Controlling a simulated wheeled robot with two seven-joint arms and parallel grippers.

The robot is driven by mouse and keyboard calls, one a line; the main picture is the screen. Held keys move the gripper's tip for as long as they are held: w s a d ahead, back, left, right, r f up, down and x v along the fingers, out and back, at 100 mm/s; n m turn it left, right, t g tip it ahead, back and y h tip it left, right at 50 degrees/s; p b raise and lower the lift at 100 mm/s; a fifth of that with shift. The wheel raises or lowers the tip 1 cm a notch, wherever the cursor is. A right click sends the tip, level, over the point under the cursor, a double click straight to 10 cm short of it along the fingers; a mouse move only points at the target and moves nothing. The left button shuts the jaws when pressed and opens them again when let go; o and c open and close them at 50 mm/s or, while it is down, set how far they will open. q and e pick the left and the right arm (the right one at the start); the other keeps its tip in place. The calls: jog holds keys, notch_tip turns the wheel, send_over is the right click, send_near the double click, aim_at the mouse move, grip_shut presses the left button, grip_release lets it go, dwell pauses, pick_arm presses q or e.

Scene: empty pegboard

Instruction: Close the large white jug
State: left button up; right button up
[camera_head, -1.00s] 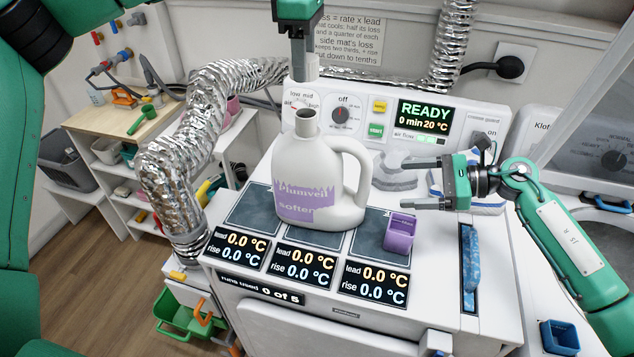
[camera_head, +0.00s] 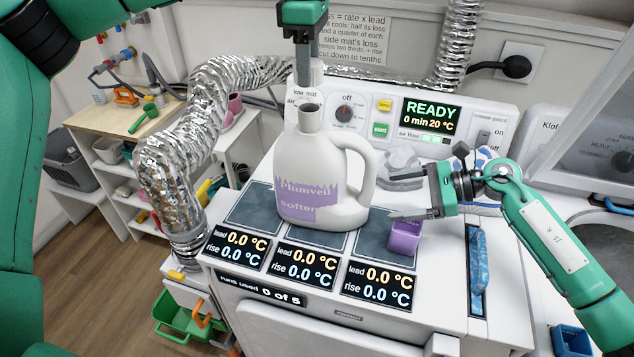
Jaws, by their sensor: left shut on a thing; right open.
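The large white jug (camera_head: 350,208), with a purple label and a side handle, stands upright on the middle dark mat. Its neck (camera_head: 310,116) is open at the top. My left gripper (camera_head: 305,62) comes down from above, shut on a pale cap (camera_head: 309,75). The cap is above the neck in the picture, apart from the rim. My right gripper (camera_head: 402,194) is open to the right of the jug, fingers pointing left toward its handle side.
The purple cup stands on the right mat (camera_head: 372,241). Behind is a white panel with a dial (camera_head: 344,113) and a READY display (camera_head: 430,117). A silver hose (camera_head: 165,170) runs at the left.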

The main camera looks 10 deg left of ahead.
aim_at(310, 105)
jog(key=x, duration=0.7)
jog(key=shift+a+f, duration=0.1)
jog(key=shift+a, duration=0.05)
jog(key=c, duration=1.3)
pick_arm(q)
notch_tip(310, 105, down, 5)
jog(key=shift+f, duration=0.1)
pick_arm(e)
jog(key=shift+o, duration=0.2)
jog(key=shift+f, duration=0.1)
pick_arm(q)
jog(key=shift+f, duration=0.8)
pick_arm(e)
jog(key=shift+f, duration=0.1)
pick_arm(q)
jog(key=shift+f, duration=0.6)
pick_arm(e)
jog(key=shift+s+f, duration=0.1)
